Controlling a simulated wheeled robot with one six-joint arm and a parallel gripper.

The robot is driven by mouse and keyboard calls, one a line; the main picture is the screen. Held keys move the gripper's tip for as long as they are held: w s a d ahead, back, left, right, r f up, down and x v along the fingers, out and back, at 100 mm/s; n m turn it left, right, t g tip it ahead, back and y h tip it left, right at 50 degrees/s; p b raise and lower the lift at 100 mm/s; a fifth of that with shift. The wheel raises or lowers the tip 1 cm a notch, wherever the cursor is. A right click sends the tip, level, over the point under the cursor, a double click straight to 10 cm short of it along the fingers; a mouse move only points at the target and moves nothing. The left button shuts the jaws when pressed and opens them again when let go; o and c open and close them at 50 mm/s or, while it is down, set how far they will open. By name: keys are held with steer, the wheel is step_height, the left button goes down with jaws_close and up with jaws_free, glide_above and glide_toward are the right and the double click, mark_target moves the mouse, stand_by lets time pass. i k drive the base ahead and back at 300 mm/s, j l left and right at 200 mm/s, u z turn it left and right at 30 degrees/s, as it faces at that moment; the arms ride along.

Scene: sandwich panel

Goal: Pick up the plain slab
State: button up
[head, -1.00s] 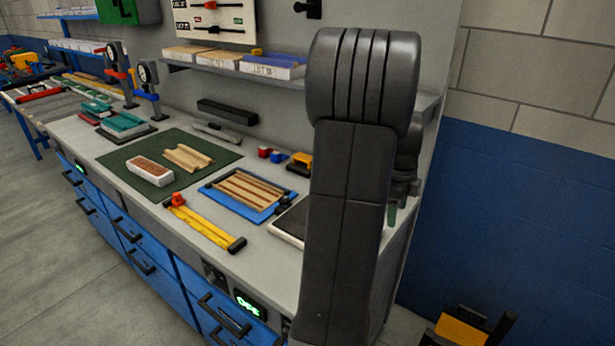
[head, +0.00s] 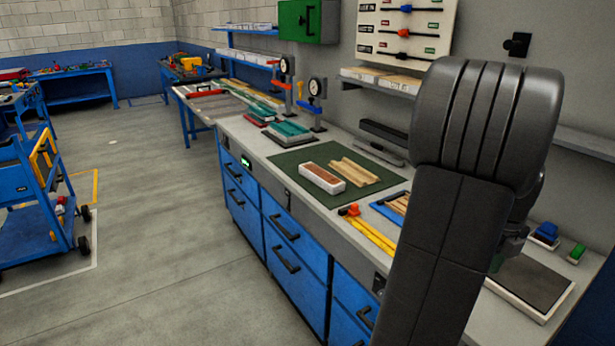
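I cannot tell for sure which piece is the plain slab. A white block with a brown top (head: 322,177) lies on the green mat (head: 299,157) on the bench. Pale wooden strips (head: 354,172) lie beside it on the mat. A flat dark-topped panel with a pale edge (head: 532,284) lies at the right, partly behind my arm. My arm rises large in front of the bench. My gripper is mostly hidden behind it; only a bit of the wrist end shows, so its fingers cannot be made out.
A blue tray with wooden strips (head: 391,209) and a yellow clamp or rule (head: 368,232) are partly covered by my arm. Dial gauges (head: 315,90) stand farther back. Blue drawers (head: 285,235) front the bench. A blue cart (head: 40,205) stands left; the floor between is clear.

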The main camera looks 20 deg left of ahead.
mark_target(327, 181)
steer(key=i+j+u, duration=0.15)
steer(key=i+j, duration=0.15)
steer(key=j, duration=0.25)
steer(key=i+j+u, duration=0.15)
steer(key=i+j, duration=0.2)
steer(key=j, duration=0.15)
steer(key=i+j+u, duration=0.15)
steer(key=i+j, duration=0.25)
steer(key=i+l+u, duration=0.1)
steer(key=i, duration=0.25)
steer(key=i+l+u, duration=0.1)
steer(key=i, duration=0.3)
